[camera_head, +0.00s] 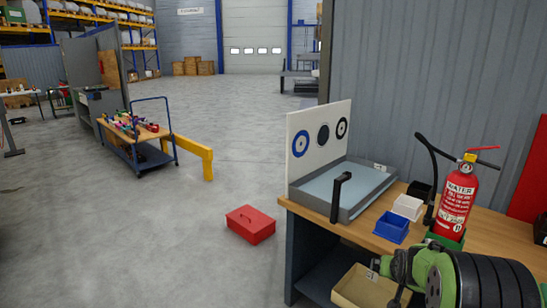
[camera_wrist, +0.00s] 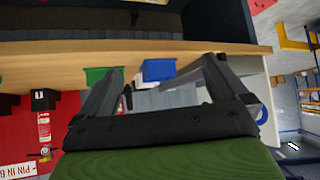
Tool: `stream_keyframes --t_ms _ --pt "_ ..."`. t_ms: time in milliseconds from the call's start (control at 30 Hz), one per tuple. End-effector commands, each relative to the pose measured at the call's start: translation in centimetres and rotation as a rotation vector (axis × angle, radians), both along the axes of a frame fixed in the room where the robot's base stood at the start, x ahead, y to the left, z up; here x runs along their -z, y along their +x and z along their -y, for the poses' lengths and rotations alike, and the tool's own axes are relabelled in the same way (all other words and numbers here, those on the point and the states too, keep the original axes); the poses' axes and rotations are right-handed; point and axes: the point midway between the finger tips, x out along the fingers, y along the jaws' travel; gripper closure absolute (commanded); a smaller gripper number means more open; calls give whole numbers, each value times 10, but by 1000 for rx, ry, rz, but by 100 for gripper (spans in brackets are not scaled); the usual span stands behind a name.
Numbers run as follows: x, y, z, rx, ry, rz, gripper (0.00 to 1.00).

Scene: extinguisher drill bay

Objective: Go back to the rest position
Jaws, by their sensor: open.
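A red fire extinguisher (camera_head: 455,205) labelled WATER stands upright in a green holder (camera_head: 445,240) on the wooden bench (camera_head: 495,240). Its black hose hangs on its left side, and a red lever shows on top. My green and black arm fills the lower right of the head view, in front of the bench; my fingers cannot be made out there. In the wrist view my gripper (camera_wrist: 160,75) has its two dark fingers spread wide, with nothing held between them. The bench edge, the green holder (camera_wrist: 95,76) and a blue bin (camera_wrist: 158,70) lie beyond the fingers.
A grey tray (camera_head: 375,203) with a black handle (camera_head: 340,190) and a target board (camera_head: 318,140) stand on the bench. The blue bin (camera_head: 391,227) and a white bin (camera_head: 407,207) sit beside them. A red toolbox (camera_head: 250,225) lies on the floor. Open floor stretches left.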

Motion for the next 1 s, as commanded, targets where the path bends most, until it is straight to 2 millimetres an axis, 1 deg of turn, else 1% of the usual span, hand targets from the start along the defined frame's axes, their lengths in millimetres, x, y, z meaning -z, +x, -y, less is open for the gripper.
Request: stream_keyframes --t_ms 33,67,100,167,200,267,300,367,400,467,500,700,733,767,800,967,1000 --pt "-30 -17 -28 -36 5 -12 0" --pt "-43 -29 -44 -57 11 -29 0" --pt "-60 -47 -65 -86 18 -49 0" --pt "-80 -79 -94 -126 28 -81 0" --pt "-91 -102 -112 -153 33 -104 0" --pt "-103 -136 -135 -190 39 -136 0" --pt "-107 -159 -148 -213 44 -156 0" --pt "-111 -190 -163 -243 47 -184 0" --pt "-112 -209 -172 -261 50 -201 0" --pt "-112 -235 -182 -286 52 -224 0" --pt "-111 -251 -187 -301 53 -237 0" --pt "-98 -322 -205 -367 55 -301 0" --pt "-95 -332 -206 -376 55 -309 0" --pt "-102 -334 -206 -377 56 -314 0" --pt "-115 -332 -206 -374 57 -316 0" --pt "-153 -331 -206 -372 57 -315 0" --pt "-163 -331 -206 -372 57 -315 0"
